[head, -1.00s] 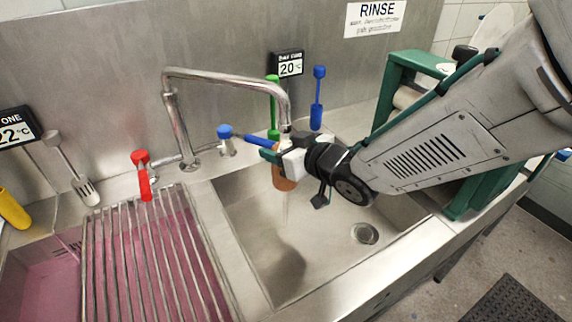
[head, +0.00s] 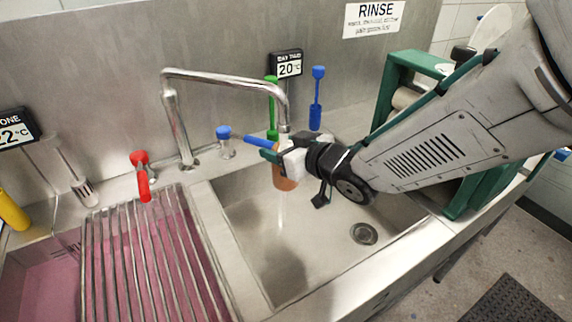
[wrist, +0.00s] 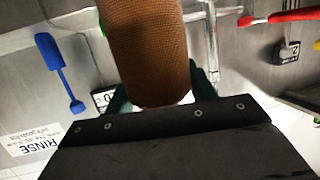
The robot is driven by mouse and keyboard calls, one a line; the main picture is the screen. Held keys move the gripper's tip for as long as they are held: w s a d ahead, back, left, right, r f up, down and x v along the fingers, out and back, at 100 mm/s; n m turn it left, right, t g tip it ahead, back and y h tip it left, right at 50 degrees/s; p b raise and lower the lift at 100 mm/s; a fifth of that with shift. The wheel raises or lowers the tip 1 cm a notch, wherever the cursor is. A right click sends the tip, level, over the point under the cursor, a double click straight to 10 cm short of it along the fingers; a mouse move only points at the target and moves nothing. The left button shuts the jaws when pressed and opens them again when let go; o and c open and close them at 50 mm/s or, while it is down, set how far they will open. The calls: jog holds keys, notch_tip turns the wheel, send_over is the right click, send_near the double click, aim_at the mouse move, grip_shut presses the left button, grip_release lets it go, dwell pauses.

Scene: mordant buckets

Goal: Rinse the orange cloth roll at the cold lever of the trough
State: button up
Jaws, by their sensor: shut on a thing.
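The orange cloth roll (head: 285,181) hangs in my gripper (head: 284,158), below the spout of the steel tap (head: 180,125) and over the rinse trough (head: 310,240). My gripper is shut on the roll's upper part. In the wrist view the roll (wrist: 150,50) fills the middle, with green finger parts beside it. The cold lever (head: 257,142) is blue and points right, close to my gripper; its blue-capped valve (head: 224,134) is just left. The red lever (head: 145,187) points toward the front. I cannot clearly make out running water at the roll.
A steel rack (head: 150,250) covers the pink basin on the left. A green frame (head: 400,85) stands at the right, behind my arm. The trough floor is clear around its drain (head: 364,233).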

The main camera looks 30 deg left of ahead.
jog(key=shift+s, duration=0.15)
jog(key=shift+s+a, duration=0.1)
jog(key=shift+s, duration=0.25)
jog(key=shift+w, duration=0.15)
jog(key=shift+w, duration=0.35)
jog(key=shift+s, duration=0.15)
jog(key=shift+s, duration=0.35)
dwell(1.8)
jog(key=shift+s+d, duration=0.3)
jog(key=shift+d, duration=0.8)
jog(key=shift+s+d, duration=0.25)
jog(key=shift+d, duration=0.8)
jog(key=shift+d+r, duration=0.1)
dwell(2.1)
